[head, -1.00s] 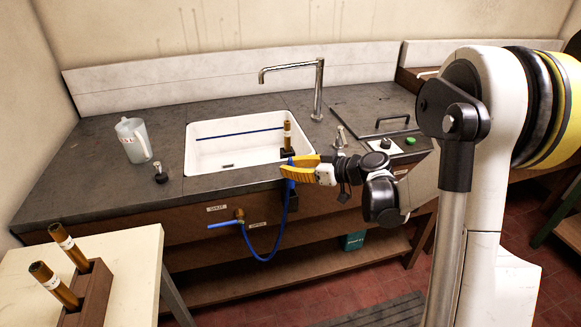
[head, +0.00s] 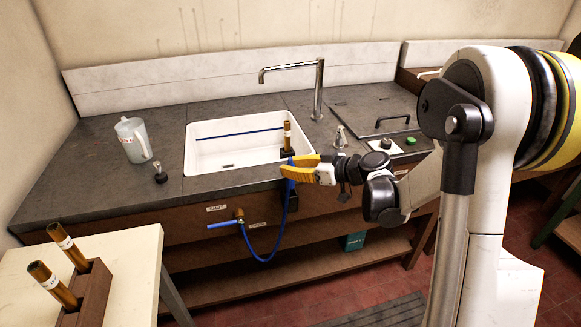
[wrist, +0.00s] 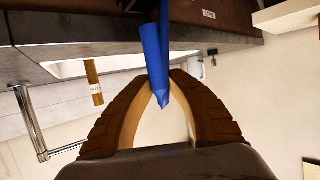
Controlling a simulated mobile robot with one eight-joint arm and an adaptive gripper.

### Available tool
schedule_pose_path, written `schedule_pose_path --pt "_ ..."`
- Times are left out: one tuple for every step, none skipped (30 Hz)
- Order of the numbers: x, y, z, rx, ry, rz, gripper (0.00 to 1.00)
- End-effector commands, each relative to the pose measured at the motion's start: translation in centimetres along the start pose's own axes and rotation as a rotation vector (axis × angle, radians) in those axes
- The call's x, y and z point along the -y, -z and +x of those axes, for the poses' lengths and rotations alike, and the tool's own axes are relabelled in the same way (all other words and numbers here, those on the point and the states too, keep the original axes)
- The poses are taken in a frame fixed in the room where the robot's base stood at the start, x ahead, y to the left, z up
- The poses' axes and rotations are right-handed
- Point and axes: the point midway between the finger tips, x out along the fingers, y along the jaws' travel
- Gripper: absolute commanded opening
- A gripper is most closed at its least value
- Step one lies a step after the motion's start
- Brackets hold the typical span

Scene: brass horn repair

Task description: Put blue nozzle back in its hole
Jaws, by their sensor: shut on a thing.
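My gripper (head: 287,171), with yellow fingers, is shut on the blue nozzle (head: 291,161) at the front edge of the counter, by the sink's right front corner. A little blue shows above the fingers and the blue hose hangs below them. In the wrist view, my brown-looking fingertips (wrist: 164,86) close around the blue nozzle (wrist: 154,55), which sticks out past them. A dark block (head: 293,199) is on the cabinet front just below my gripper. I cannot make out the nozzle's hole, or whether the nozzle is in anything.
A brass tube (head: 287,136) stands in a black holder at the white sink's (head: 205,145) right side, close behind my gripper. The blue hose (head: 262,259) loops down from a brass valve (head: 239,214). A tall faucet (head: 318,90) and jug (head: 133,140) stand on the counter.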

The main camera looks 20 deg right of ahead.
Motion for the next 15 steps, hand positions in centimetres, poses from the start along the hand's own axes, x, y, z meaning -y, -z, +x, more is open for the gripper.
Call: schedule_pose_path --pt "0.0 -0.1 0.1 0.000 0.000 0.000 0.00" --pt "0.0 -0.2 0.1 0.000 0.000 0.000 0.00" --pt "0.0 -0.3 0.1 0.000 0.000 0.000 0.00" --pt "0.0 -0.4 0.1 0.000 0.000 0.000 0.00" --pt "0.0 -0.5 0.2 0.000 0.000 0.000 0.00" --pt "0.0 -0.6 0.2 0.000 0.000 0.000 0.00" --pt "0.0 -0.6 0.2 0.000 0.000 0.000 0.00" --pt "0.0 -0.7 0.3 0.000 0.000 0.000 0.00" --pt "0.0 -0.8 0.3 0.000 0.000 0.000 0.00" --pt "0.0 -0.9 0.3 0.000 0.000 0.000 0.00" --pt "0.0 -0.9 0.3 0.000 0.000 0.000 0.00" --pt "0.0 -1.0 0.4 0.000 0.000 0.000 0.00" --pt "0.0 -1.1 0.4 0.000 0.000 0.000 0.00" --pt "0.0 -1.2 0.4 0.000 0.000 0.000 0.00" --pt "0.0 -1.3 0.5 0.000 0.000 0.000 0.00"
